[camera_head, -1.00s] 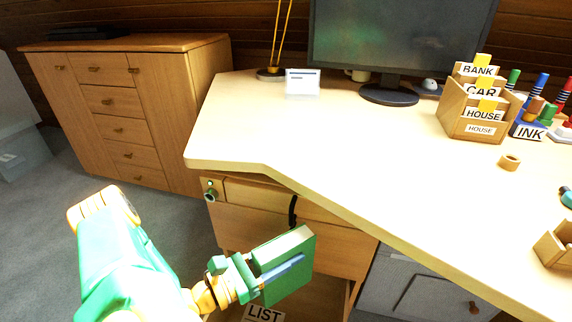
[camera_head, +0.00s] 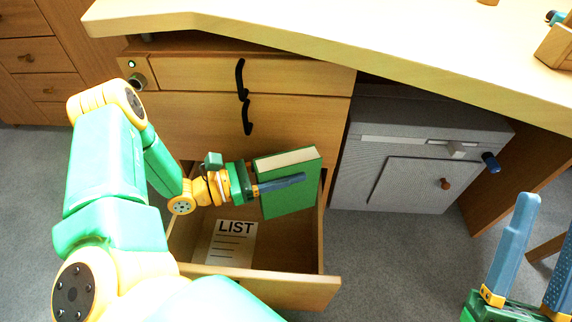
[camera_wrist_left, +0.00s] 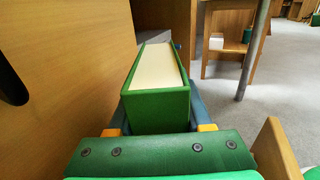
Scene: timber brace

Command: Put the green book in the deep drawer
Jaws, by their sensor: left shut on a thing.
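The green book (camera_head: 292,197), with cream page edges, is held upright and slightly tilted by my left gripper (camera_head: 298,180). In the left wrist view the book (camera_wrist_left: 157,108) sits between the two blue fingers. The deep drawer (camera_head: 262,283) is the pulled-out bottom one of the desk's drawer unit. The book is over the drawer's right rear part; its lower edge appears near or inside the opening, and I cannot tell its exact height. My right gripper (camera_head: 545,225) is at the lower right, fingers apart and empty, partly cut off by the frame.
A white sheet marked LIST (camera_head: 231,242) is inside the drawer. Two closed drawers with black handles (camera_head: 239,78) are above it. A grey cabinet (camera_head: 420,150) stands to the right under the desk top (camera_head: 330,35). A wooden dresser (camera_head: 40,62) is at far left.

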